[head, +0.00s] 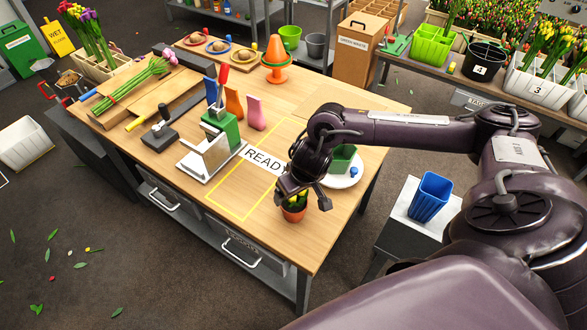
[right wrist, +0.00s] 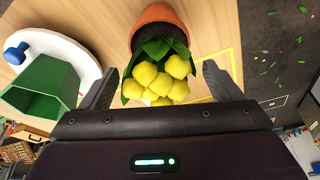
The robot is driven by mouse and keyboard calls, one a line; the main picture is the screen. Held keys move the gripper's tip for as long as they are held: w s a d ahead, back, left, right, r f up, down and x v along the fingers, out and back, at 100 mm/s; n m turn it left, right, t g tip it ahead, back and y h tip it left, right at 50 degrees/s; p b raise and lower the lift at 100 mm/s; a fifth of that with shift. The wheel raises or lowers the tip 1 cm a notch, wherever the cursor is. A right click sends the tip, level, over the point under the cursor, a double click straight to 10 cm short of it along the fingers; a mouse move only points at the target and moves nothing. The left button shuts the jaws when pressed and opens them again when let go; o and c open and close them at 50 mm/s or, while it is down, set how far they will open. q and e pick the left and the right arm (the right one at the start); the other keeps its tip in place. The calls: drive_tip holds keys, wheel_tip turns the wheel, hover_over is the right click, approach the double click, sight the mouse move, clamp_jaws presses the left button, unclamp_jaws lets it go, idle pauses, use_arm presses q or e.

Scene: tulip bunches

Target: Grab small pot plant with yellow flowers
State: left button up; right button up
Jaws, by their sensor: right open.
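The small pot plant has a terracotta pot (head: 294,213) and stands on the wooden table near its front edge, below the READY label. In the right wrist view its yellow flowers (right wrist: 160,82) and green leaves show between my fingers, with the orange pot (right wrist: 158,22) beyond the fingertips. My right gripper (head: 305,200) is over the plant and open, one finger on each side of the flowers; it also shows in the right wrist view (right wrist: 160,80). In the head view the gripper hides much of the flowers. My left gripper is not in view.
A white plate (head: 345,177) with a green pot (head: 342,158) and a small blue item stands close beside my right gripper. A green and grey device (head: 212,150) and small boots (head: 253,112) stand farther left.

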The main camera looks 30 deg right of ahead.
drive_tip(key=shift+x, duration=1.15)
drive_tip(key=c, duration=1.4)
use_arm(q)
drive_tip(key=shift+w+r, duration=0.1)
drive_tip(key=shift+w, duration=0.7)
use_arm(e)
drive_tip(key=shift+w+r, duration=0.1)
drive_tip(key=shift+c, duration=0.6)
drive_tip(key=shift+r, duration=0.1)
